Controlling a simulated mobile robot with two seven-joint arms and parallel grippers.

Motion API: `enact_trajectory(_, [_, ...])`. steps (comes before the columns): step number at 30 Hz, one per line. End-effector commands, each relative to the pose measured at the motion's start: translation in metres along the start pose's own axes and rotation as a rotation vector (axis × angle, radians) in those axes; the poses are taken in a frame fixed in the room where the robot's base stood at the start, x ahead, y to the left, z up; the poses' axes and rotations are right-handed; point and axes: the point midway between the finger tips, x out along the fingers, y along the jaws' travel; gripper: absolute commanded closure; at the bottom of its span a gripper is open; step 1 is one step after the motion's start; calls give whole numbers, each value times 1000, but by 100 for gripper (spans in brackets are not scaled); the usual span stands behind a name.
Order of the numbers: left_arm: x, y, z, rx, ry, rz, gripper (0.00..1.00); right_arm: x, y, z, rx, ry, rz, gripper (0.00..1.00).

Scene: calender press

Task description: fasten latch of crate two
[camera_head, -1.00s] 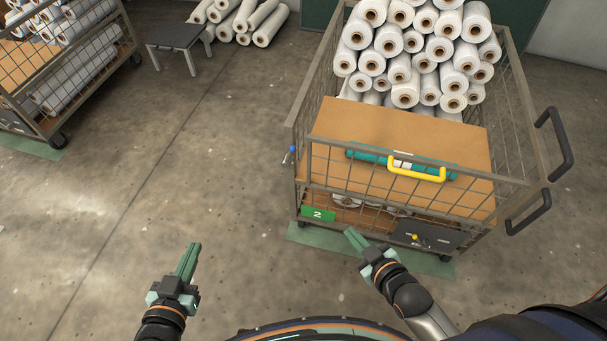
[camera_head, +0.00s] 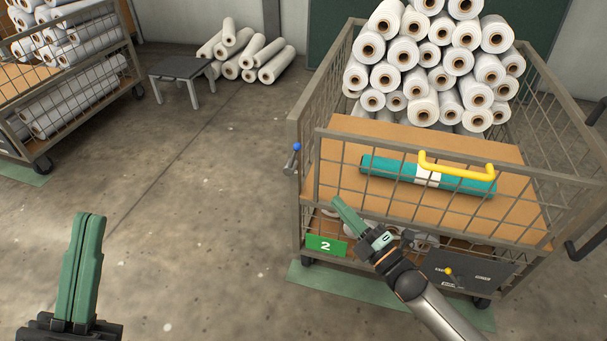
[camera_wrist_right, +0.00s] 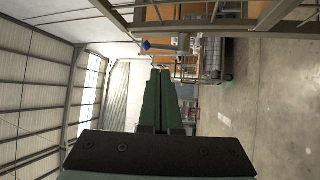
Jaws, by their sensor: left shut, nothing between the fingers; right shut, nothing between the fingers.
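Crate two (camera_head: 306,222) is a wire-mesh cart with a green plate (camera_head: 326,245) marked 2 low on its front. Its latch, a grey lever with a blue knob (camera_head: 296,147), is at the front left corner post; the blue knob also shows in the right wrist view (camera_wrist_right: 146,45), beyond the fingertips. My right gripper (camera_head: 337,202) is shut and empty, in front of the crate's lower front mesh, below and right of the latch. It also shows shut in the right wrist view (camera_wrist_right: 160,72). My left gripper (camera_head: 90,217) is shut and empty over the floor, well left of the crate.
A second cart (camera_head: 75,75), a grey stool (camera_head: 182,68) and loose rolls (camera_head: 250,55) stand left and back. Floor left of the crate is clear.

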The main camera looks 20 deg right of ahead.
Motion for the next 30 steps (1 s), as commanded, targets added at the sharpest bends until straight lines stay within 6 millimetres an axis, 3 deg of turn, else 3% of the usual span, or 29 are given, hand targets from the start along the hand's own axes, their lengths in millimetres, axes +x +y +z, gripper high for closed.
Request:
enact_trajectory(18, [-23, 14, 25, -7, -18, 11, 100, 111, -1, 0, 3, 1, 2, 100])
enact_trajectory(24, [-27, 16, 29, -1, -21, 14, 100, 129, 0, -1, 3, 0, 0, 100])
enact_trajectory(30, [-27, 17, 30, 0, -24, 16, 100, 134, 0, 0, 4, -1, -2, 100])
